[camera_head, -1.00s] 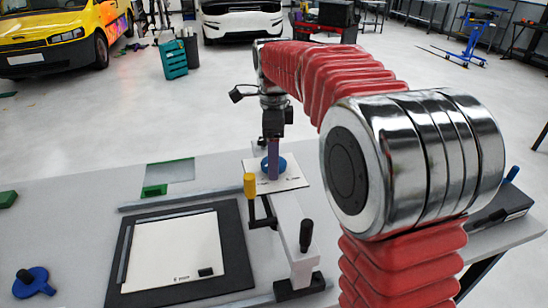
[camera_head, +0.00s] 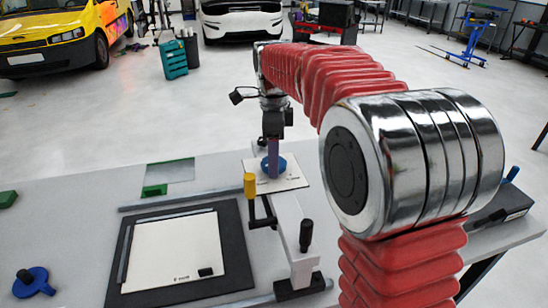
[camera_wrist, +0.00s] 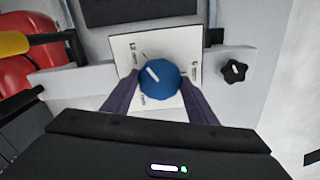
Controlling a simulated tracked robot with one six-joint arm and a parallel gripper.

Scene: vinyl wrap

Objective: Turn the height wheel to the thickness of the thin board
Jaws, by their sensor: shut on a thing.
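The height wheel (camera_wrist: 160,82) is a round blue knob with a white pointer line. In the wrist view the line points to the upper left. It sits on a white dial plate (camera_wrist: 125,46) with small markings, one at the upper left, one at the lower left and one at the right; they are too small to read surely. My gripper (camera_head: 273,175) points down over the wheel, and its two purple fingers are shut on the wheel's sides. The wheel also shows in the head view (camera_head: 281,164), partly behind the fingers. A thin pale board (camera_head: 175,250) lies on a black mat (camera_head: 239,262).
A yellow-handled crank (camera_head: 250,186) and a black upright knob (camera_head: 306,232) stand near the white beam (camera_head: 290,217). A black star knob (camera_wrist: 234,70) is right of the dial. A blue piece (camera_head: 35,281) lies at the front left, a green-edged tray (camera_head: 170,172) behind the mat.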

